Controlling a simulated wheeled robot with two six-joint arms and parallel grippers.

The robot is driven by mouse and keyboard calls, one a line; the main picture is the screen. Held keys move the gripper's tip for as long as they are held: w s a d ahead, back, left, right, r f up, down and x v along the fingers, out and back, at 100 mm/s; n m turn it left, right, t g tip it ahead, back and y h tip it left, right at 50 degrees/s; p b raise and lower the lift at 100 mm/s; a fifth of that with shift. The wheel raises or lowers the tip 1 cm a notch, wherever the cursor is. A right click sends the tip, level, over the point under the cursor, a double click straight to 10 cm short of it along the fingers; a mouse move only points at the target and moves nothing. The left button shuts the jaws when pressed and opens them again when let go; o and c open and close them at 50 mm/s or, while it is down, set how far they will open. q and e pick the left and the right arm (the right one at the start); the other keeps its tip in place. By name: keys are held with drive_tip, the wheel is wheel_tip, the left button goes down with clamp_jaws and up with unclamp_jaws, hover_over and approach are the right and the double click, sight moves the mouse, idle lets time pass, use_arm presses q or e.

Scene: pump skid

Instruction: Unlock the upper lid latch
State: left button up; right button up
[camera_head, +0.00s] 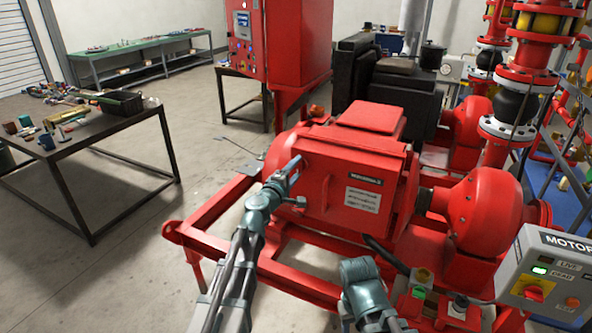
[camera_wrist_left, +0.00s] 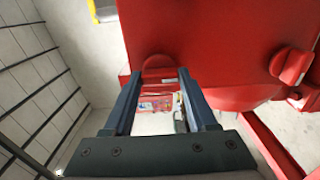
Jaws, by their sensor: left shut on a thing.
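The red housing (camera_head: 335,205) with its lid stands in the middle of the head view. My left gripper (camera_head: 294,166) reaches its upper left corner, close to the lid edge. In the left wrist view my left gripper (camera_wrist_left: 157,76) has its two dark fingers on either side of a red rounded latch piece (camera_wrist_left: 160,63), and it is shut on it. In the head view the gripper hides this latch. Another red rounded piece (camera_wrist_left: 291,66) sits to the right on the red surface in the wrist view.
A grey motor control box (camera_head: 545,275) stands at the lower right. Red pump pipework (camera_head: 515,90) rises at the right. A table with tools (camera_head: 90,130) is at the left, and a green bench (camera_head: 140,48) lies behind it. The floor between them is clear.

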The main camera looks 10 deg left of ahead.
idle(0.4)
use_arm(q)
drive_tip(key=o, duration=1.4)
drive_tip(key=shift+c, duration=0.2)
drive_tip(key=v, duration=1.3)
drive_tip(key=shift+s+a, duration=0.2)
drive_tip(key=shift+s, duration=0.1)
